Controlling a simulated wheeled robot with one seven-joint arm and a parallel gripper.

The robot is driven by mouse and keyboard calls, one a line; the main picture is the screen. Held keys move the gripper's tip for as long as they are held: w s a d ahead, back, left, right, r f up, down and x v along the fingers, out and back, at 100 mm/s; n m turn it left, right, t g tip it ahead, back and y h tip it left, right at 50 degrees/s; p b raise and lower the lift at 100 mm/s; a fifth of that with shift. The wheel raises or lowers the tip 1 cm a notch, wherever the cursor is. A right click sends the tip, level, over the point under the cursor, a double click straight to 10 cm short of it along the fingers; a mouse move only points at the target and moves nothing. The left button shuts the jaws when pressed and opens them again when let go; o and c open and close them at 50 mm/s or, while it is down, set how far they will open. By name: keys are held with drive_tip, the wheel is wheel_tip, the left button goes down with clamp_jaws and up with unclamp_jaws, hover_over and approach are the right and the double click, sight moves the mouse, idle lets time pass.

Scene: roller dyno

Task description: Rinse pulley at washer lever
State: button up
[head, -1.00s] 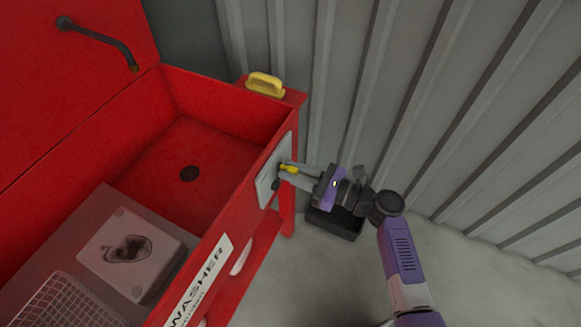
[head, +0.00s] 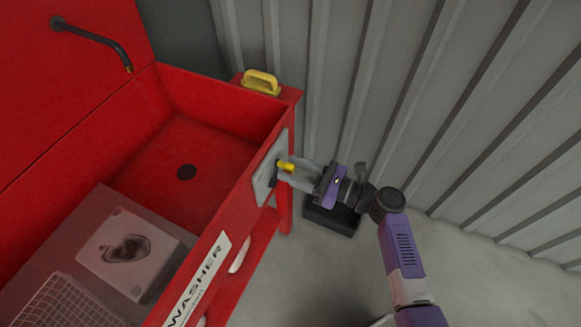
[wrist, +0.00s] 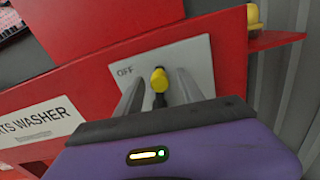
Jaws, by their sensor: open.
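The red parts washer (head: 222,207) fills the left of the head view, with its basin open. Its lever (head: 287,167) has a yellow knob and sits on a pale plate (head: 266,176) on the washer's front. In the wrist view the lever (wrist: 159,80) stands between my fingers, beside the word OFF on the plate (wrist: 190,60). My gripper (wrist: 160,90) is open around the lever; I cannot tell whether either finger touches it. It also shows at the plate in the head view (head: 296,172). I see no pulley that I can make out.
A black spout (head: 92,38) hangs over the basin. A white block with a dark hollow (head: 128,250) and a wire basket (head: 62,302) lie at the basin's near side. A dark bin (head: 330,217) stands below my gripper, near the corrugated wall.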

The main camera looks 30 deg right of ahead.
drive_tip(key=v, duration=0.6)
drive_tip(key=shift+s+d, duration=0.25)
drive_tip(key=shift+s, duration=0.05)
